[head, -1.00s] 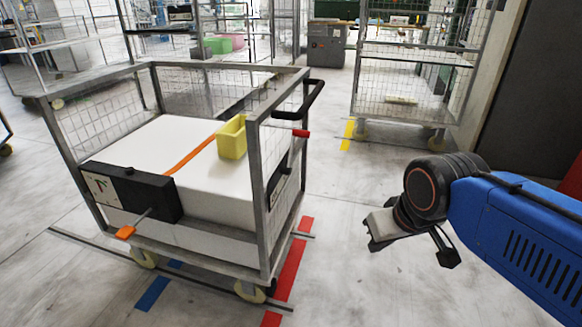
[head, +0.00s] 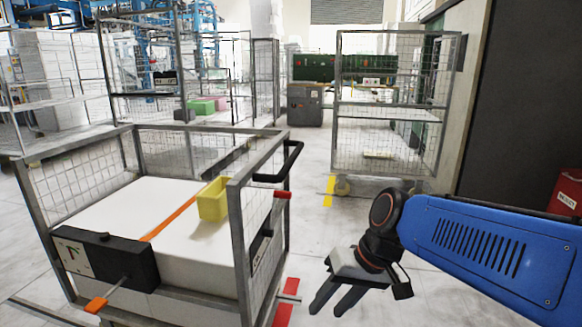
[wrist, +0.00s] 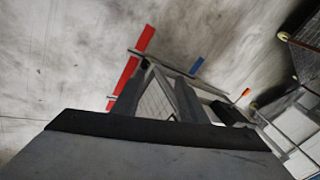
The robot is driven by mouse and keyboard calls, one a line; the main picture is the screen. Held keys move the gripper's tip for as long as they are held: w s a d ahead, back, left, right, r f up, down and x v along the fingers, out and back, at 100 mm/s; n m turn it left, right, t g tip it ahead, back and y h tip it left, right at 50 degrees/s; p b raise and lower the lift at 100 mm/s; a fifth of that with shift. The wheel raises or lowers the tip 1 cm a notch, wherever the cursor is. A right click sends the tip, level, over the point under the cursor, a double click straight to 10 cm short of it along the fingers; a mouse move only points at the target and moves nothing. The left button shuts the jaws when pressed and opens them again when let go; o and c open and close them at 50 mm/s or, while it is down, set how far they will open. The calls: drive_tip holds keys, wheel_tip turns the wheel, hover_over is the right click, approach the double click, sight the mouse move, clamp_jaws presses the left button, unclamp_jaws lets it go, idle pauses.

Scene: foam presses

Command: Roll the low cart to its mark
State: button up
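The low cart (head: 239,250) is a grey wire-mesh frame at the left of the head view, with a black push handle (head: 292,165) at its right side. It carries a white block (head: 190,250) with an orange strap and a yellow bin (head: 213,200). A red floor strip (head: 284,314) shows by its near right corner; the wrist view also shows a red strip (wrist: 126,82) and a blue strip (wrist: 196,65). My gripper (head: 327,311) is right of the cart, apart from it, fingers spread, pointing down and empty. Which strip is the cart's mark is unclear.
A tall mesh trolley (head: 390,148) stands ahead to the right, with a yellow floor strip (head: 329,191) by it. Open floor lies between cart and trolley.

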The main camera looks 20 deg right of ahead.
drive_tip(key=w+a+r+m+y, duration=0.25)
drive_tip(key=w+r+y, duration=0.2)
drive_tip(key=w, duration=0.45)
drive_tip(key=m+t+y, duration=0.4)
drive_tip(key=m+t, duration=0.3)
drive_tip(key=t, duration=0.6)
approach(293, 159)
drive_tip(key=s+d+f, duration=0.2)
drive_tip(key=s+d, duration=0.1)
drive_tip(key=d, duration=0.2)
drive_tip(key=shift+h, duration=0.35)
drive_tip(key=x, duration=1.7)
drive_tip(key=shift+w+r, duration=0.1)
drive_tip(key=shift+w, duration=0.1)
clamp_jaws()
